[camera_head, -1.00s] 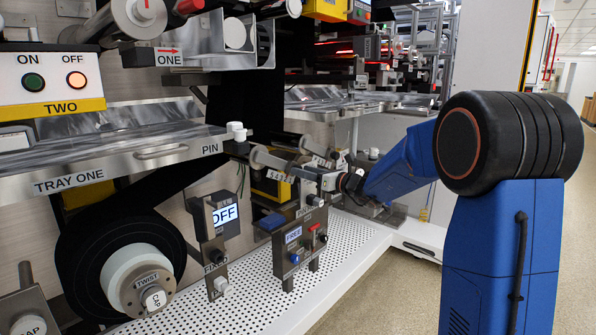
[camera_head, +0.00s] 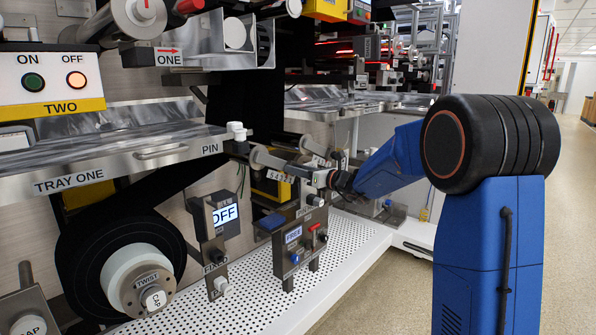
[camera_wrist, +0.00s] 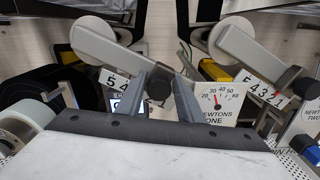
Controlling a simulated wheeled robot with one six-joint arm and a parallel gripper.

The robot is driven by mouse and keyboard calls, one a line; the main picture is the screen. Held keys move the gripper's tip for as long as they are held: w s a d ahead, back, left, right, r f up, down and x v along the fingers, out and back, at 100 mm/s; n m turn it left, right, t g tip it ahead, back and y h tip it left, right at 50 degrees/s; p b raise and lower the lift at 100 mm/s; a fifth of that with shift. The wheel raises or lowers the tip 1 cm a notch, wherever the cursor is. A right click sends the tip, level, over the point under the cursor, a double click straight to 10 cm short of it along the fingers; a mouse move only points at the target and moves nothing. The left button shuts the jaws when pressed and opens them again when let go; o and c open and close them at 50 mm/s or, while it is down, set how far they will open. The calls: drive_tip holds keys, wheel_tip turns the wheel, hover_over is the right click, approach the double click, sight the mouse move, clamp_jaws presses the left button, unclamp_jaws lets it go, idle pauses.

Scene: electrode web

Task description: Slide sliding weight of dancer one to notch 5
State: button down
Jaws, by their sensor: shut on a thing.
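Dancer one's grey arm (camera_wrist: 118,58) runs from its pale roller (camera_wrist: 92,34) down to the right in the wrist view; in the head view the arm (camera_head: 288,166) shows beside my gripper. The dark round sliding weight (camera_wrist: 159,86) sits between the two fingers of my gripper (camera_wrist: 166,95), which is shut on it. In the head view my gripper (camera_head: 325,179) hides the weight.
The NEWTONS ONE gauge (camera_wrist: 218,101) is just right of my fingers. A second dancer arm (camera_wrist: 250,57) with its own scale and dark knob (camera_wrist: 306,88) lies farther right. The FREE control box (camera_head: 295,238) stands below my gripper; tray one (camera_head: 110,165) is at left.

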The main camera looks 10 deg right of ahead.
drive_tip(key=s+a+r, duration=0.1)
drive_tip(key=a, duration=0.1)
drive_tip(key=s+a+r, duration=0.2)
drive_tip(key=s+a, duration=0.1)
drive_tip(key=shift+a+r, duration=0.3)
drive_tip(key=c, duration=1.4)
unclamp_jaws()
drive_tip(key=shift+a, duration=0.1)
drive_tip(key=shift+c, duration=0.2)
drive_tip(key=shift+s+d, duration=0.35)
drive_tip(key=shift+s, duration=0.05)
drive_tip(key=v, duration=1.6)
drive_tip(key=shift+s, duration=0.25)
drive_tip(key=shift+d, duration=0.1)
